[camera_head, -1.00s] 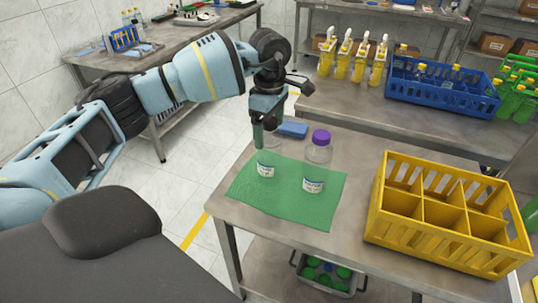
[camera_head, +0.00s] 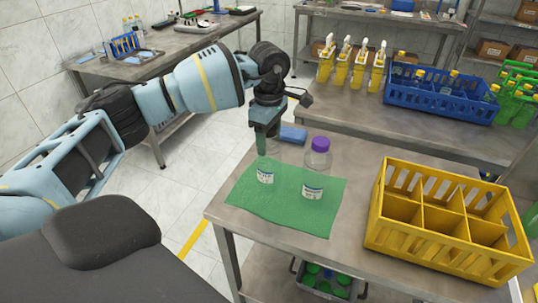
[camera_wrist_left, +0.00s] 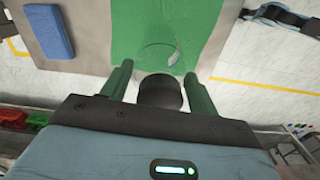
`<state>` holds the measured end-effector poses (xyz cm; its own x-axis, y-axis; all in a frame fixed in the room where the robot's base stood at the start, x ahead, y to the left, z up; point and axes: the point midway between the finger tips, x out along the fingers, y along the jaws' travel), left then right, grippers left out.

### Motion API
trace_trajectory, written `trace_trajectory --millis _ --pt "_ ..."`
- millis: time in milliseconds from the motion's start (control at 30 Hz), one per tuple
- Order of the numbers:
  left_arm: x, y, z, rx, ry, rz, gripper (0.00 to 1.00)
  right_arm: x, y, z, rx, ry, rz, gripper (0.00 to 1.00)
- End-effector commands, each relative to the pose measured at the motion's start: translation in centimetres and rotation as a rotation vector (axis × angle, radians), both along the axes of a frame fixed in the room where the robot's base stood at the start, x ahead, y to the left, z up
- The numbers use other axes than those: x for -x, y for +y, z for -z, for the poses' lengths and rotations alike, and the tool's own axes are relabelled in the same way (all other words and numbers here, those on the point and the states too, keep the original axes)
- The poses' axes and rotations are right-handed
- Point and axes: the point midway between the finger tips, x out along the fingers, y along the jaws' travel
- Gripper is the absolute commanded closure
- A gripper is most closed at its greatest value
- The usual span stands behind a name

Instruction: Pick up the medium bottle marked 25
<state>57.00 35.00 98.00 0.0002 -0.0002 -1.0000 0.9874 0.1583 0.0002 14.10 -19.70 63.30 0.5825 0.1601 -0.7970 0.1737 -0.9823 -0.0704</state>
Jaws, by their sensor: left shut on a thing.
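A clear bottle (camera_head: 265,176) with a white label stands on the left part of a green mat (camera_head: 245,200); I cannot read the number on it. My left gripper (camera_head: 262,148) points down over this bottle and is shut on its top, which the fingers hide. In the left wrist view, the green fingers (camera_wrist_left: 160,92) stand either side of a dark round cap, with the bottle's clear round body (camera_wrist_left: 166,55) beyond it. A larger clear bottle (camera_head: 313,186) with a purple cap stands upright to the right, apart from the gripper. My right gripper is out of view.
A yellow divided crate (camera_head: 450,238) stands right of the mat, its visible compartments empty. A blue block (camera_head: 293,135) lies behind the mat. Behind, a second table holds a blue crate (camera_head: 440,105) of bottles and several yellow bottles (camera_head: 350,72).

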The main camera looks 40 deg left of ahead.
Motion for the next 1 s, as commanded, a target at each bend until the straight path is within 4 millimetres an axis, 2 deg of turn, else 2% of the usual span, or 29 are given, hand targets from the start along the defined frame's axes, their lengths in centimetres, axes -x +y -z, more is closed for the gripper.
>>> trace_trajectory --millis 267,467,667,1000 --pt "-0.1 0.0 -1.0 0.001 -0.002 0.000 0.72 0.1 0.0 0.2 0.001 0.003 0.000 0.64" --pt "-0.1 -0.1 -3.6 0.002 -0.002 0.001 0.72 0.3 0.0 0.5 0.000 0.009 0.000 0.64" --pt "2.8 -1.3 -3.8 -0.001 -0.001 0.005 0.72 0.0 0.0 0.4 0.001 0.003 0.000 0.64" --pt "9.1 -4.5 -4.3 -0.001 0.001 0.006 0.72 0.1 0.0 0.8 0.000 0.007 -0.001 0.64"
